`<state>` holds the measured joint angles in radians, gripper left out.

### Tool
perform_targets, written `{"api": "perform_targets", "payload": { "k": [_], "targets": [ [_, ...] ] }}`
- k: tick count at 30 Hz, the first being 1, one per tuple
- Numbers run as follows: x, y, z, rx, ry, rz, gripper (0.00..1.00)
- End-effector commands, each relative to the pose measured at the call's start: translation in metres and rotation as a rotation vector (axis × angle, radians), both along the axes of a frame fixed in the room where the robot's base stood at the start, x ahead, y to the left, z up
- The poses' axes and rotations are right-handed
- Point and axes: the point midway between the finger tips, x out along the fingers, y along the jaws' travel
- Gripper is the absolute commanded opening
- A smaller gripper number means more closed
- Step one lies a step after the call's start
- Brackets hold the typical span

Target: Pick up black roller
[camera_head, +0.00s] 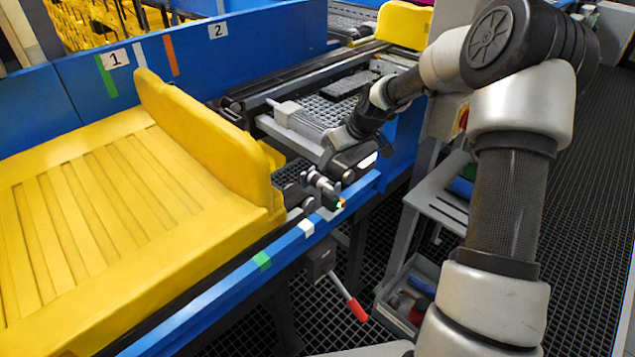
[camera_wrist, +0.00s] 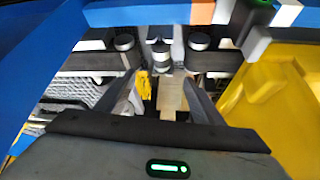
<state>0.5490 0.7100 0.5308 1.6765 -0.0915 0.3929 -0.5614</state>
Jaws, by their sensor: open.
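My gripper (camera_wrist: 162,82) is open, with its two fingers apart and pointing toward the gap in the conveyor. In the head view its dark body (camera_head: 354,157) is over that gap, beside the blue rail. Dark roller-like pieces with round black caps show in the wrist view, one at the left (camera_wrist: 125,43) and one at the right (camera_wrist: 199,42). Which of them is the black roller I cannot tell. A small metallic cylinder (camera_wrist: 161,57) stands between them, beyond the fingertips. Nothing is visibly held. In the head view my arm and gripper hide part of the gap.
A yellow tray (camera_head: 75,195) fills the left of the conveyor; it also shows in the wrist view (camera_wrist: 275,100). A grey mesh bed (camera_head: 325,112) lies beyond the gap. The blue rail (camera_head: 215,290) runs along the front, with a red-handled lever (camera_head: 356,308) below it. A bin (camera_head: 408,295) stands underneath.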

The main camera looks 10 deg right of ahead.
Motion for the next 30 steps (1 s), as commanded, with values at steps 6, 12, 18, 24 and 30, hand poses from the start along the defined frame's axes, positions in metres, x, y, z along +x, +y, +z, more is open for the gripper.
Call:
{"api": "perform_targets", "payload": {
  "k": [6, 12, 18, 24, 30],
  "targets": [
    [0.022, 0.012, -0.047, 0.001, 0.003, 0.001, 0.62],
    [0.038, 0.019, -0.075, 0.0, 0.001, 0.0, 0.62],
    [0.043, 0.02, -0.084, -0.001, 0.001, -0.001, 0.62],
    [0.048, 0.026, -0.105, 0.001, 0.003, 0.001, 0.62],
    [0.059, 0.032, -0.129, 0.0, 0.002, 0.0, 0.62]
  ]
}}
